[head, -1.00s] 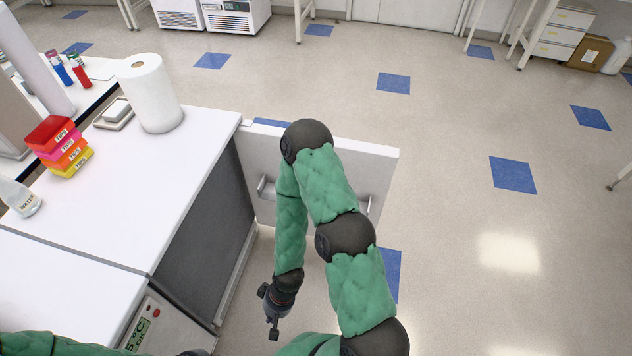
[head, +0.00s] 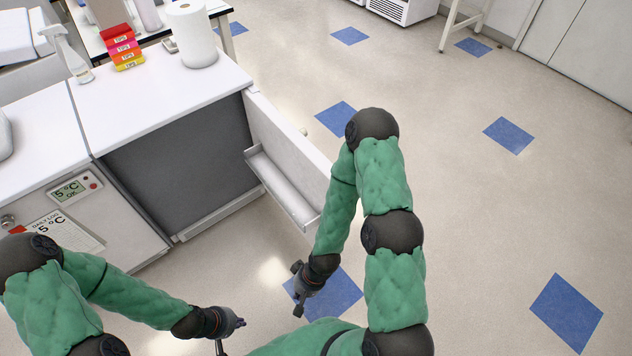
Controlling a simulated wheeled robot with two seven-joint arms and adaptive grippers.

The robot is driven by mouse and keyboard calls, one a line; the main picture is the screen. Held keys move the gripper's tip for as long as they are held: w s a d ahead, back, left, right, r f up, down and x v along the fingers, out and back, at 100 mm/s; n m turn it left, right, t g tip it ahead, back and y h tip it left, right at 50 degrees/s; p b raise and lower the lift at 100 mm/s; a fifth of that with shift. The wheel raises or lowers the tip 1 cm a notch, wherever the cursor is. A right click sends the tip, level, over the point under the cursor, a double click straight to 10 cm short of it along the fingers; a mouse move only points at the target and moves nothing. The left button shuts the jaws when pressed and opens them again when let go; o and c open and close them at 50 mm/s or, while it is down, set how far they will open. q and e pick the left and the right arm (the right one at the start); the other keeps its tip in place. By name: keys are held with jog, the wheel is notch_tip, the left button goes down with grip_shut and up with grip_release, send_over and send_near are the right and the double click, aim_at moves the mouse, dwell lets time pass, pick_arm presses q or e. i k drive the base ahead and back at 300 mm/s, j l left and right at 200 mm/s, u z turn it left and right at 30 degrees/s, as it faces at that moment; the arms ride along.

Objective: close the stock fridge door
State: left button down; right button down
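The stock fridge door (head: 262,125) is white and stands swung wide open, roughly square to the dark grey front (head: 185,165) of the unit under the white bench. It meets the unit at the front's right end. A white shelf or bin (head: 283,190) is on its inner face. My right arm hides part of its outer end. My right gripper (head: 300,290) hangs below and in front of that end, open and empty, apart from the door. My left gripper (head: 232,336) is at the bottom, left of the right one, open and empty.
Left of the grey front is a white cabinet with a "5 °C OK" display (head: 70,190) and a log sheet (head: 62,235). On the bench (head: 150,90) are stacked tip boxes (head: 122,47) and a paper roll (head: 191,35). The floor to the right is clear.

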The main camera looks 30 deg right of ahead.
aim_at(296, 175)
jog(key=l+u, duration=0.15)
jog(key=l, duration=0.35)
jog(key=l+u, duration=0.15)
jog(key=l, duration=0.35)
jog(key=k+l+u, duration=0.15)
jog(key=l, duration=0.3)
jog(key=l+u, duration=0.15)
jog(key=l, duration=0.35)
jog(key=k+l+u, duration=0.1)
jog(key=l, duration=0.35)
jog(key=k+l+u, duration=0.15)
jog(key=l, duration=0.3)
